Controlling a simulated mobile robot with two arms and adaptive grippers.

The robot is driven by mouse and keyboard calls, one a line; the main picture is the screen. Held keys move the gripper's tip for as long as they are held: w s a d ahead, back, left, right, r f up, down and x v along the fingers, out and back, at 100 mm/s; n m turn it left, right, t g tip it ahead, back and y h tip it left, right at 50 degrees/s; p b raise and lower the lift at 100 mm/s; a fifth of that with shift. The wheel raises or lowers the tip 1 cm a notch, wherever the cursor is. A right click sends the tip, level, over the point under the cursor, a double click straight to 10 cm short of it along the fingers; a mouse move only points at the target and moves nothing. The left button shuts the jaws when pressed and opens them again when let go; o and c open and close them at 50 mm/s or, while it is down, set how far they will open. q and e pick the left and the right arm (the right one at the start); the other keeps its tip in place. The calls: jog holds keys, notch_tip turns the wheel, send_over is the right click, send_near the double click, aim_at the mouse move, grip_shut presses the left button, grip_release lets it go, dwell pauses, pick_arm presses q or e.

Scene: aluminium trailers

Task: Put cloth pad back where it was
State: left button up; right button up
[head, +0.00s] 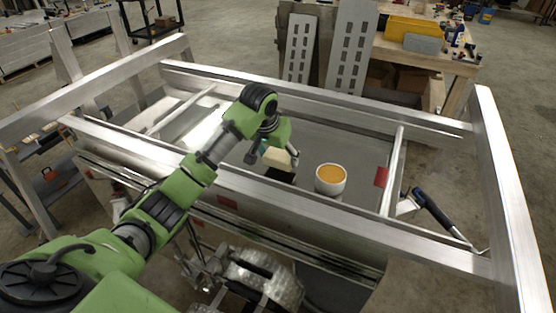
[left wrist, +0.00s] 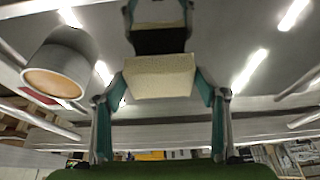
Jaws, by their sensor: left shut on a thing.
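A cream cloth pad (head: 277,157) is gripped by my left gripper (head: 278,149) over the grey metal floor (head: 350,137) inside the trailer frame. In the left wrist view, the pad (left wrist: 158,76) sits between the two teal fingers of my left gripper (left wrist: 160,85), which touch its sides. A black patch (head: 281,174) shows directly below the pad. I cannot tell whether it is a thing, the pad's underside or its reflection in the shiny floor. I cannot tell whether the pad touches the floor.
A white cup with an orange inside (head: 331,187) stands close to the right of the pad; it shows in the left wrist view (left wrist: 57,65). A red patch (head: 381,177) is farther right. Aluminium rails (head: 320,100) surround the floor. Clear floor lies behind the cup.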

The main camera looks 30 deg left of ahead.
aim_at(277, 159)
pick_arm(q)
notch_tip(277, 159, down, 2)
jog(key=shift+f+p, duration=0.1)
jog(key=shift+p, duration=0.6)
jog(key=shift+f, duration=0.25)
pick_arm(e)
jog(key=shift+s+a+r, duration=0.1)
jog(key=shift+s+r, duration=0.6)
jog(key=shift+r, duration=0.25)
pick_arm(q)
jog(key=shift+f, duration=0.15)
jog(key=o, duration=1)
pick_arm(e)
jog(key=shift+a, duration=0.1)
